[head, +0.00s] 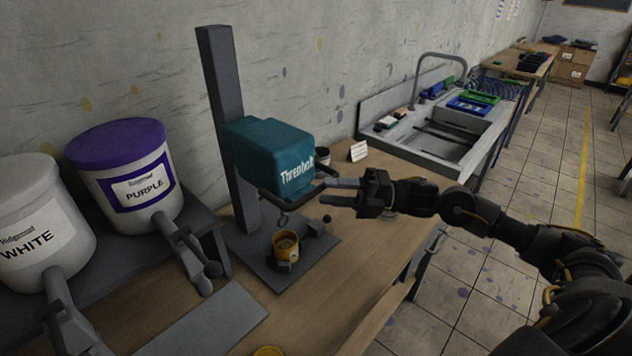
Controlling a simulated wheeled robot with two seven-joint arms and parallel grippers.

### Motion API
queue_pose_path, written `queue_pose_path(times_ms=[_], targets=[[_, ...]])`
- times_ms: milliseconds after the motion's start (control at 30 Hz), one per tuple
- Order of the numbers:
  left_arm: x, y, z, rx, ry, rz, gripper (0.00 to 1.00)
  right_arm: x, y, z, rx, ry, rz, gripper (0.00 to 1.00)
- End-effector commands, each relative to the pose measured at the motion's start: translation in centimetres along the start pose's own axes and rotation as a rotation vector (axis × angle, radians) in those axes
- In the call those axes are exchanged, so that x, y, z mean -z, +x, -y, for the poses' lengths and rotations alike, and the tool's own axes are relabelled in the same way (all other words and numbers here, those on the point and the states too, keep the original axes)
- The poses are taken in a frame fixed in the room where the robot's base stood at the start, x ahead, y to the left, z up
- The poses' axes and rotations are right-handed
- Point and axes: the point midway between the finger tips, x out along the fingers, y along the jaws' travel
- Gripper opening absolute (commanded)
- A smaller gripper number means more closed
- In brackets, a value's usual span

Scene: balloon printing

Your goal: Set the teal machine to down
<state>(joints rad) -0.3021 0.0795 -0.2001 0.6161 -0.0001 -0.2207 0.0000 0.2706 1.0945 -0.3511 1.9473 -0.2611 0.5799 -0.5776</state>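The teal machine (262,152) is a boxy mixer head on a tall dark post (226,105), with a dark base plate (305,252) on the table. Its head sits raised above a small yellow cup (286,247) on the base. A dark bar handle (290,196) runs below the head, and a hook-like part hangs over the cup. My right gripper (343,191) comes in from the right, with its fingers apart beside the handle's right end. I cannot tell whether it touches the handle. My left gripper is not in view.
A white bucket (30,222) and a purple-lidded bucket (130,182) with spouts stand on a dark shelf at left. A sink (440,135) lies behind at right.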

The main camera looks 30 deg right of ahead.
Motion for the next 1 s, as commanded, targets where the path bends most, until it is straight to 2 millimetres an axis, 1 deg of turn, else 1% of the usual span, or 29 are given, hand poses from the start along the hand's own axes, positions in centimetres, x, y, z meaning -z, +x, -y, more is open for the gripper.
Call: queue_pose_path(times_ms=[33,133,233,400,633,667,900,933,1000], targets=[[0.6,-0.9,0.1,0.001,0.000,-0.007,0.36,-0.1,1.0,-0.6,-0.005,0.000,-0.001,0.36],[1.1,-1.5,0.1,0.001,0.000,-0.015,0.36,0.0,2.4,-0.5,-0.003,0.000,0.000,0.36],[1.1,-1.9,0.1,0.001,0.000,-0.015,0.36,0.0,3.3,-0.3,-0.002,0.001,0.001,0.36],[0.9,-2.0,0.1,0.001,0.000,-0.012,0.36,0.0,3.9,0.0,0.002,0.000,0.001,0.36],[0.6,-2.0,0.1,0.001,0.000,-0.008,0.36,0.0,3.9,0.1,0.002,0.000,0.002,0.36],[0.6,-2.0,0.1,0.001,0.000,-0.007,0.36,0.0,3.9,0.1,0.002,0.000,0.002,0.33],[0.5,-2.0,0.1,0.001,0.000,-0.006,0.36,0.0,3.9,0.0,0.002,0.000,0.002,0.02],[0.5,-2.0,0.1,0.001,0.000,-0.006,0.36,0.0,3.9,0.0,0.002,0.000,0.002,0.00],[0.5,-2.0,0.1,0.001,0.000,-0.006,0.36,0.0,3.9,0.0,0.002,0.000,0.002,0.00]])
